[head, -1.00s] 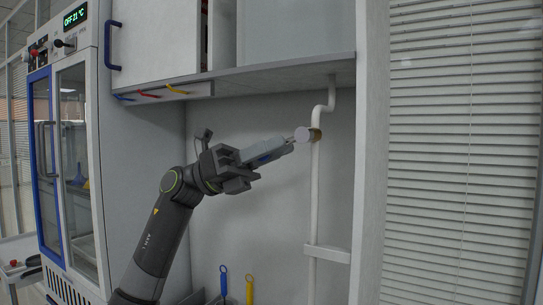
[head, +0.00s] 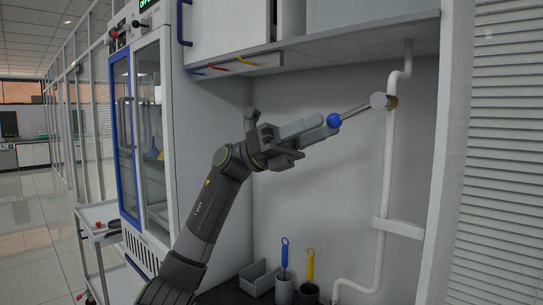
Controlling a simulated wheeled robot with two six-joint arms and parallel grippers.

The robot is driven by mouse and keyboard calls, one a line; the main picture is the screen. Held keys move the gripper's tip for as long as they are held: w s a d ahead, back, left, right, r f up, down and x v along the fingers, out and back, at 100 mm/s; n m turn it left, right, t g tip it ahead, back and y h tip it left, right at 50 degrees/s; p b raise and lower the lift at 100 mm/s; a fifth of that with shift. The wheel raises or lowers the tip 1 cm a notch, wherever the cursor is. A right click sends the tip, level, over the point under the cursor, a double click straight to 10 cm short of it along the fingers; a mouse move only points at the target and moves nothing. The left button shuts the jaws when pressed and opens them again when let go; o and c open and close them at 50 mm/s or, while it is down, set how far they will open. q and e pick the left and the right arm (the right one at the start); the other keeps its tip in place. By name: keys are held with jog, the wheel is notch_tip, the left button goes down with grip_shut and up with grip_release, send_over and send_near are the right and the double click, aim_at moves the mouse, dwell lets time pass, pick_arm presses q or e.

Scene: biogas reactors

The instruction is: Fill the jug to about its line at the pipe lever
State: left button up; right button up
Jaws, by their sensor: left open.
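The pipe lever shows as a grey rod (head: 356,113) with a blue ball knob (head: 333,120). It joins a round fitting (head: 378,101) on the white pipe (head: 387,170), which runs down the back wall of the alcove. My left gripper (head: 318,127) is open, with its fingertips right by the blue knob. I cannot tell whether they touch it. No jug is in view. My right gripper is not in view.
A shelf (head: 340,42) overhangs the arm, with coloured hooks beneath it. A glass-door cabinet (head: 148,140) stands at the left, and a trolley (head: 98,222) beside it. Brushes in dark cups (head: 284,290) and a grey bin (head: 258,277) stand on the counter below.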

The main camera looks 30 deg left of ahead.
pick_arm(q)
jog(key=b+v, duration=0.2)
jog(key=v, duration=1)
jog(key=shift+b, duration=0.4)
dwell(6.4)
